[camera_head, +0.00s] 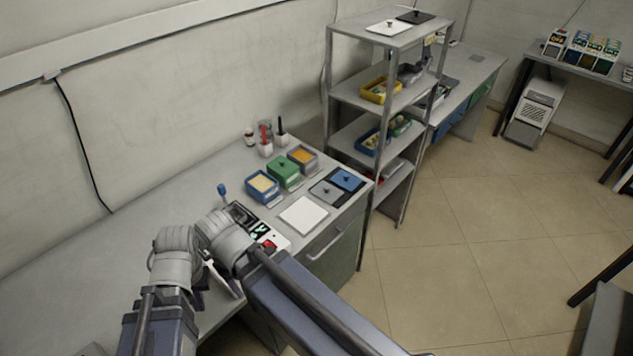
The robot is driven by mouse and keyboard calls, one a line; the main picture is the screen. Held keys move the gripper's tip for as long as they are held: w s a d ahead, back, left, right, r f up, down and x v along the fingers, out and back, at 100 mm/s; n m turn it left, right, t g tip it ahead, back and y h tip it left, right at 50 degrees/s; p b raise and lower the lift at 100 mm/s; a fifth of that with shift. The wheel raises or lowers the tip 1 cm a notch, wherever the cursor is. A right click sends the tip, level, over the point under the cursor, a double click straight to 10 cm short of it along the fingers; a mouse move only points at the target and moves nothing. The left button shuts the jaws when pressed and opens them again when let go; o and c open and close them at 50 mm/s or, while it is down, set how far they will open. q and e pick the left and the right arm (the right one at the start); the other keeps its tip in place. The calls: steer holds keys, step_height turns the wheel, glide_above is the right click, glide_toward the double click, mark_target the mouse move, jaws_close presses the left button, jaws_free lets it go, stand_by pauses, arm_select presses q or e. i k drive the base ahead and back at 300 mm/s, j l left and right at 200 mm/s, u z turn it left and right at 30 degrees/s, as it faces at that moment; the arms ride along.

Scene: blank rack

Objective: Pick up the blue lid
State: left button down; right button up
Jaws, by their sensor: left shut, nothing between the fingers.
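The blue lid (347,179) is a flat square with a small dark knob. It lies on a dark mat near the front right corner of the grey counter, beside a grey lid (326,192) of the same shape. My left gripper (225,282) is low at the counter's front edge, to the left of and well apart from the blue lid. It is shut and empty, partly hidden by my arm. My right gripper does not show.
Behind the lids stand a blue open box (262,187), a green lidded box (283,172) and an open box with orange contents (303,157). A white square plate (302,215) lies in front. A metal shelf rack (366,100) rises just right of the counter.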

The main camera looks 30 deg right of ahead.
mark_target(343, 179)
steer(key=l+u, duration=0.25)
steer(key=l, duration=0.65)
steer(key=l+u, duration=0.25)
steer(key=l, duration=0.65)
